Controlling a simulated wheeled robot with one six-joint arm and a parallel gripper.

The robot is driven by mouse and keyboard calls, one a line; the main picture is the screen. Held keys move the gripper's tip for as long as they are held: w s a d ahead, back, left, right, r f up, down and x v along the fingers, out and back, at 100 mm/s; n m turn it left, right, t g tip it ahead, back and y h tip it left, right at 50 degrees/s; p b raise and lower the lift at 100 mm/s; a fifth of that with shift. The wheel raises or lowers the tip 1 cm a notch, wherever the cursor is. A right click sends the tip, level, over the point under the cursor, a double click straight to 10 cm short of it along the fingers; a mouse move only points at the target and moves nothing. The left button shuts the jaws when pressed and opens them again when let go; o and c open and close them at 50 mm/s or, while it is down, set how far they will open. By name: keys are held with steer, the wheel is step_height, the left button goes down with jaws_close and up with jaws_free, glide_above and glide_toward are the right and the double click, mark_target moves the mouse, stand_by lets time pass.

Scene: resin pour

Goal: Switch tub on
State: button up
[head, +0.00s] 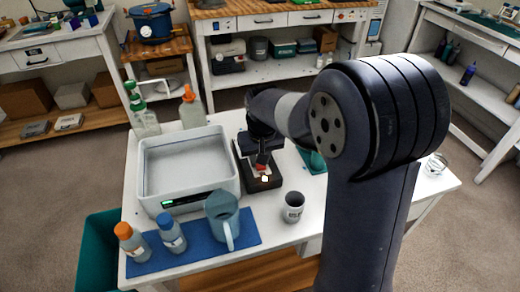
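The tub (233,180) is a pale grey rectangular basin on the white table. Its front wall carries a dark control panel (187,200) with a small green lit mark at its left end. My gripper (263,167) points down just right of the tub, over a small black device (248,182). A red part and a small bright spot show at the fingertips. The gap between the fingers is too small to make out, so I cannot tell whether they touch or hold anything.
On a blue mat (200,248) in front of the tub stand two orange- and blue-capped bottles and a blue-grey jug (222,212). A labelled cup (293,208) stands to the right. Bottles (192,110) stand behind the tub. A teal bin (97,250) is at lower left.

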steer(key=shift+w+g+p, duration=0.15)
steer(key=shift+g+p, duration=0.15)
steer(key=shift+p, duration=0.15)
steer(key=o, duration=1)
steer(key=r, duration=0.7)
steer(key=s+r, duration=0.1)
steer(key=r, duration=0.2)
steer(key=shift+d+r+p, duration=0.1)
steer(key=shift+r+p, duration=0.3)
steer(key=f, duration=0.3)
steer(key=f+b, duration=0.1)
steer(key=f, duration=0.3)
steer(key=w+f, duration=0.1)
steer(key=f, duration=0.3)
steer(key=shift+f, duration=0.15)
steer(key=shift+s+r+t+b, duration=0.15)
steer(key=shift+t+b, duration=0.25)
steer(key=shift+b, duration=0.5)
